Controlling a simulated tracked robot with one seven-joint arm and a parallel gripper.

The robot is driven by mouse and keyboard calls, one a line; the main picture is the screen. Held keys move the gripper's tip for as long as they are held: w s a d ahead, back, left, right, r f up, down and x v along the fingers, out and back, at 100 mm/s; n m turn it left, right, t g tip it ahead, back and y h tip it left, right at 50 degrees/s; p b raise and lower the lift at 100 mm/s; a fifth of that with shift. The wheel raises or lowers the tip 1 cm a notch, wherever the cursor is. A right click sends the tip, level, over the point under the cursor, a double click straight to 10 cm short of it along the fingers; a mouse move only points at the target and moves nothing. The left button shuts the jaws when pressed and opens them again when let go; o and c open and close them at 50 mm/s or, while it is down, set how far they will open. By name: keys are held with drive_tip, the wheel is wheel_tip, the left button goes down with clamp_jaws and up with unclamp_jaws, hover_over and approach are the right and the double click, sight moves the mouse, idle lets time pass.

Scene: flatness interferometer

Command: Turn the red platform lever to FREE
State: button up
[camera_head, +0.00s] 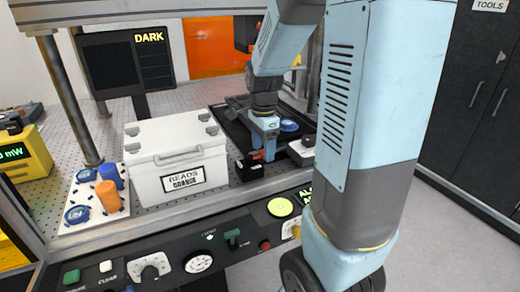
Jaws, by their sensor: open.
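My gripper (265,150) reaches down over the bench in the middle of the head view, to the right of the white case. It is open, and its fingers are small in the picture. A small red piece (257,155) shows at the fingertips, above a black block (249,168); it may be the red platform lever, but I cannot tell its setting or whether the fingers touch it. No FREE marking is readable. My own arm covers much of the right side of the bench.
A white case (177,158) stands left of my gripper. A black tray (231,119) lies behind it, and a white block (302,150) stands to its right. A front panel carries a gauge (198,262), a green lever (232,238) and a red knob (265,245). Posts frame the bench.

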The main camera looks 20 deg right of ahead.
sight(263, 153)
wheel_tip(263, 153, up, 13)
idle(0.4)
idle(0.4)
